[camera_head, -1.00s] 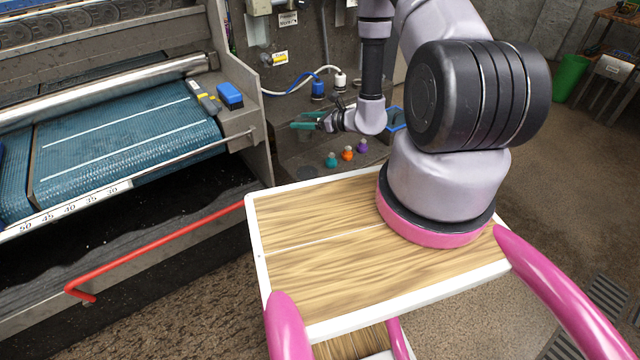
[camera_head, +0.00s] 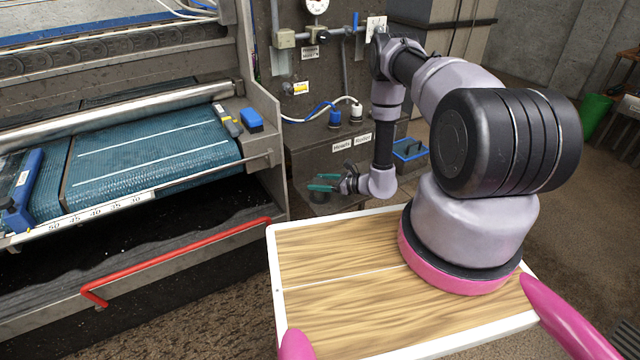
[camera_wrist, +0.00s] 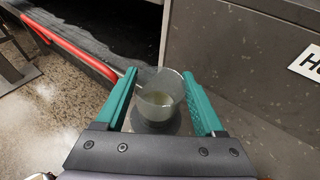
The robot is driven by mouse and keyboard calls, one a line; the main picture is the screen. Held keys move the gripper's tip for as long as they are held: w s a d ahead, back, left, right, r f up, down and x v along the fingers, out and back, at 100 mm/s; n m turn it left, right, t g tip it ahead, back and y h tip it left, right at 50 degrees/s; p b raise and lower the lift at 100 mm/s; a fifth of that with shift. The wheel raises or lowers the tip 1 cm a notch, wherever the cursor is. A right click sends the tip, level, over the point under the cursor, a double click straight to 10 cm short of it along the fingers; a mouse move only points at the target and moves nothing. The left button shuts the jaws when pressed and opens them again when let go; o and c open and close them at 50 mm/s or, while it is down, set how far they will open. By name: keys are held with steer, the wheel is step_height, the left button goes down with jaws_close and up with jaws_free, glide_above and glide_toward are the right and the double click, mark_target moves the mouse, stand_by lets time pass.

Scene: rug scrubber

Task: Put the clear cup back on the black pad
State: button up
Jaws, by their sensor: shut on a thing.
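The clear cup (camera_wrist: 160,97) is between the two teal fingers of my gripper (camera_wrist: 164,92) in the wrist view. It is see-through, with something cloudy and pale inside, and the fingers are shut on its sides. A dark round patch (camera_wrist: 152,126) shows under the cup and may be the black pad. I cannot tell whether the cup touches it. In the head view my gripper (camera_head: 322,183) is low in front of the grey cabinet, and the cup is too small to make out clearly.
The scrubber's blue belt (camera_head: 150,150) and red rail (camera_head: 180,255) are left of my gripper. A labelled grey cabinet (camera_head: 320,160) stands behind it, with blue-and-white hose fittings (camera_head: 335,117) on top. A blue tray (camera_head: 408,152) is to its right.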

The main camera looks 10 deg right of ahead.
steer(key=shift+f, duration=0.2)
steer(key=o, duration=1.5)
steer(key=shift+o, duration=0.2)
steer(key=shift+r, duration=0.1)
steer(key=v, duration=1.2)
steer(key=a+r+n+g, duration=0.2)
steer(key=r+n+g, duration=0.15)
steer(key=r, duration=0.75)
steer(key=s+a+r+n+g, duration=0.1)
steer(key=a+r+n+g, duration=0.3)
steer(key=r, duration=0.8)
steer(key=a+r+n+g, duration=0.1)
steer(key=r+n, duration=0.4)
steer(key=r, duration=0.6)
steer(key=s+d+r+n+t+h, duration=0.2)
steer(key=s+r+n+t+h, duration=0.1)
steer(key=s+r, duration=0.8)
steer(key=s+d+r+n+t+h, duration=0.2)
steer(key=s+r+n+h, duration=0.4)
steer(key=s+r, duration=0.4)
step_height(320, 180, up, 3)
steer(key=shift+s+r+t, duration=0.1)
steer(key=shift+s+t, duration=0.3)
steer(key=shift+t, duration=0.35)
